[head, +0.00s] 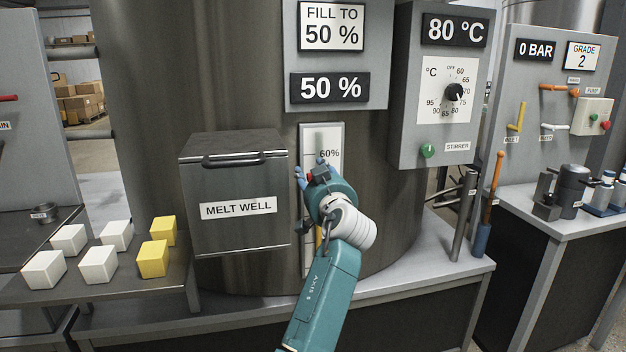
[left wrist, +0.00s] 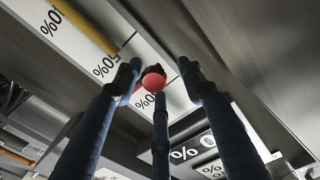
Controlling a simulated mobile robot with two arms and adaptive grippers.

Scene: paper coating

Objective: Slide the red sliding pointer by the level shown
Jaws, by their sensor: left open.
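The red sliding pointer (left wrist: 154,78) has a round red knob and sits on the white level scale (left wrist: 175,100) in the left wrist view. My left gripper (head: 316,172) is open in front of the scale (head: 308,135) in the head view. In the left wrist view its three dark fingers (left wrist: 155,95) are spread around the knob; I cannot tell whether any touches it. A yellow level column (left wrist: 85,27) ends a little short of the knob. The 60% mark shows just above my gripper; the lower scale is mostly hidden. My right gripper is not in view.
A sign (head: 332,26) reads FILL TO 50 %, and the display (head: 330,88) below reads 50 %. The closed melt well (head: 235,170) stands left of the scale. White and yellow blocks (head: 155,259) sit on the left bench. The 80 °C panel (head: 408,110) is right.

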